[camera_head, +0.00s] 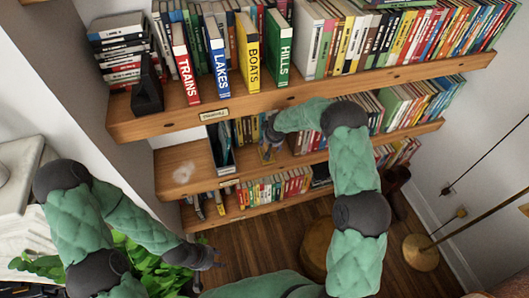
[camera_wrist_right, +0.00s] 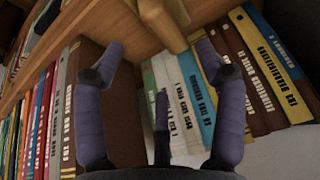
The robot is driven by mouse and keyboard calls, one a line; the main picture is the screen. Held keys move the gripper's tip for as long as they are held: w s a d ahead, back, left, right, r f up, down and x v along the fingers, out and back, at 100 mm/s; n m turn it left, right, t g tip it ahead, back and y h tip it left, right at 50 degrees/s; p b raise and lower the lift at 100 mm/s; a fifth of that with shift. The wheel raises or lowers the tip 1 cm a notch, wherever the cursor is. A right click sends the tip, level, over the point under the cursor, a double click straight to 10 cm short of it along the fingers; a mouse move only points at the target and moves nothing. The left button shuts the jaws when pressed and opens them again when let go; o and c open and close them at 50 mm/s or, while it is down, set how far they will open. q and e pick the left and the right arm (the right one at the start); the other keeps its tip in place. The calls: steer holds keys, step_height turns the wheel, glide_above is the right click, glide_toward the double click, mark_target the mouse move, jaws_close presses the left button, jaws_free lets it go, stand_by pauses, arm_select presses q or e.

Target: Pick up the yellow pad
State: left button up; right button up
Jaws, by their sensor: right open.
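I cannot clearly pick out a yellow pad in either view. A small yellowish patch (camera_head: 266,153) shows by my right gripper (camera_head: 268,138) in the head view, too small to identify. My right gripper reaches into the gap between the upper and middle shelves. In the right wrist view, its fingers (camera_wrist_right: 155,45) are spread, with nothing between them. A tan, block-like piece (camera_wrist_right: 163,20) shows beyond the fingertips; I cannot tell whether it is the pad or part of the shelf. My left gripper (camera_head: 207,257) is low on the left, away from the shelves; its finger opening is unclear.
Wooden shelves (camera_head: 300,92) hold rows of books, including a yellow BOATS book (camera_head: 250,52). A black bookend (camera_head: 148,88) stands at upper left. In the right wrist view, books (camera_wrist_right: 195,100) stand close beyond the fingers. A green plant (camera_head: 150,268) and a brass lamp base (camera_head: 421,252) stand below.

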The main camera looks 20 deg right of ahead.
mark_target(268, 146)
steer(key=shift+a+b+x, duration=0.2)
steer(key=shift+b+x, duration=0.35)
steer(key=shift+x, duration=3.4)
steer(key=shift+r, duration=0.1)
steer(key=c, duration=1.3)
